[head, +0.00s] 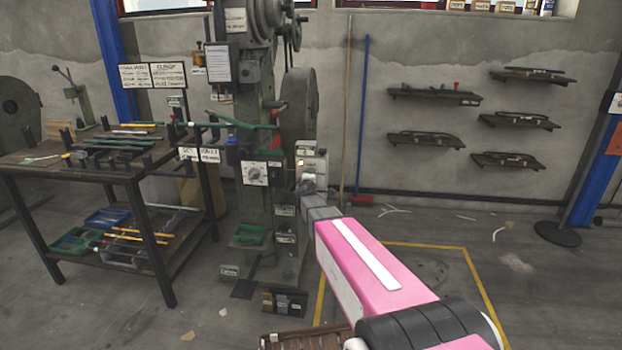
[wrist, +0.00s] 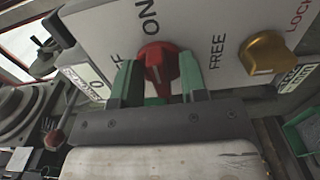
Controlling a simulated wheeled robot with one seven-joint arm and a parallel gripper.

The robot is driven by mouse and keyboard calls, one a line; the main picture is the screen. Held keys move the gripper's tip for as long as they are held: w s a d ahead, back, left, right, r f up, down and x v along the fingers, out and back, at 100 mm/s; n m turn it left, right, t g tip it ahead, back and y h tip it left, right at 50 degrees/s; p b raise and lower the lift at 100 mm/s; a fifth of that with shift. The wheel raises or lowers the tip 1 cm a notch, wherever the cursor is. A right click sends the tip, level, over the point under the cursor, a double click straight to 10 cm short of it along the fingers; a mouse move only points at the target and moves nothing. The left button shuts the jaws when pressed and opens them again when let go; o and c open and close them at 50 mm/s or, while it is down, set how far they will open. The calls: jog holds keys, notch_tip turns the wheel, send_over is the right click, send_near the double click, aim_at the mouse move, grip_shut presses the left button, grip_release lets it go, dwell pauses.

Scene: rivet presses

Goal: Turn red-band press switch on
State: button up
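The red knob (wrist: 157,66), with a white line on it, is on a pale switch panel (wrist: 205,30) in the wrist view. ON is printed above it, and a partly covered label ending in FF is to its left. My gripper (wrist: 160,82) has its green fingers on either side of the knob; I cannot tell whether they press on it. In the head view my gripper (head: 311,188) is at the small panel (head: 312,163) on the right of the green-grey press (head: 258,210). My arm's end hides the knob there.
A yellow knob (wrist: 265,53) sits right of the red one, by FREE and LOCK labels. Another dial panel (head: 254,173) is on the press to the left. A tool table (head: 120,172) stands left. A red-and-blue broom (head: 363,120) leans on the wall. Floor at right is mostly clear.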

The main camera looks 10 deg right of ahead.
jog(key=shift+s, duration=0.1)
jog(key=v, duration=1)
jog(key=shift+s+a, duration=0.15)
jog(key=shift+s, duration=0.15)
